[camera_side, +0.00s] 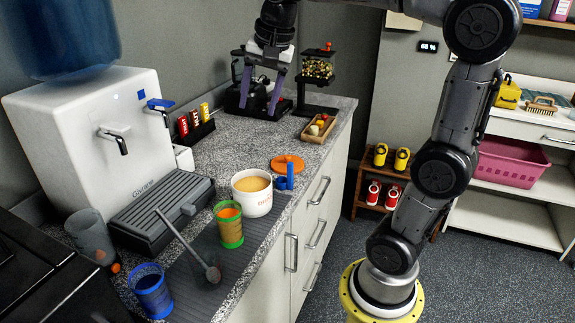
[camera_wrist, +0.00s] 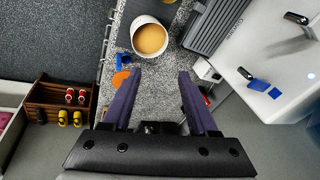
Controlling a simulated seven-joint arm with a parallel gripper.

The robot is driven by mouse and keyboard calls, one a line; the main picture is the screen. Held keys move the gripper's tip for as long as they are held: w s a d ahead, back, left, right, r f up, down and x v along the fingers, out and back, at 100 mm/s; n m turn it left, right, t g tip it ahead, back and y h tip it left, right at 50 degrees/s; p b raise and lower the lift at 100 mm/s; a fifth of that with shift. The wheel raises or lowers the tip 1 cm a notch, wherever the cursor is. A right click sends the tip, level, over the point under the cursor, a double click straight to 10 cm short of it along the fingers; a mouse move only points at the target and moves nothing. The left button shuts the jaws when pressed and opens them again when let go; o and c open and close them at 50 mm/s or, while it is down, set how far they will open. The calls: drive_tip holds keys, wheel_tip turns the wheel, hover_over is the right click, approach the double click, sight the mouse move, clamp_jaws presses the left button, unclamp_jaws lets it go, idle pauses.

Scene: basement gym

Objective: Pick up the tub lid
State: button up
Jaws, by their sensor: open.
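The tub lid appears to be the flat orange disc (camera_side: 287,164) with a small raised part, lying on the speckled counter behind the white tub (camera_side: 252,203). The tub is open, with tan contents. My gripper (camera_side: 260,103) is open and empty, with purple fingers pointing down, above the counter and farther back than the lid. In the wrist view my gripper (camera_wrist: 160,73) has nothing between its fingers. There the lid (camera_wrist: 121,78) shows just left of the left fingertip, and the tub (camera_wrist: 151,36) is beyond the fingertips.
A blue upright piece (camera_side: 286,177) stands close to the lid. A green-and-orange cup (camera_side: 229,232) and a dark spoon (camera_side: 190,247) are nearer the front. A wooden tray (camera_side: 318,128) and a card rack (camera_side: 195,130) stand farther back. Bare counter (camera_side: 235,150) lies left of the lid.

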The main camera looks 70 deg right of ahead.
drive_tip(key=w+d+f+m+g, duration=0.1)
drive_tip(key=w+d+f+m, duration=0.25)
drive_tip(key=d, duration=0.65)
drive_tip(key=w+d+f+m+g, duration=0.1)
drive_tip(key=w+d+f+m, duration=0.25)
drive_tip(key=d, duration=0.55)
drive_tip(key=shift+m+g+y, duration=0.5)
drive_tip(key=shift+g, duration=0.2)
drive_tip(key=d+f, duration=0.2)
drive_tip(key=f, duration=0.3)
drive_tip(key=s+d+f, duration=0.1)
drive_tip(key=d+f, duration=0.1)
drive_tip(key=f, duration=0.3)
drive_tip(key=s+d+f, duration=0.1)
drive_tip(key=d+f, duration=0.1)
drive_tip(key=f, duration=0.3)
drive_tip(key=shift+s+d, duration=0.1)
drive_tip(key=shift+d, duration=0.2)
drive_tip(key=shift+f, duration=2.85)
drive_tip(key=shift+c, duration=0.2)
clamp_jaws()
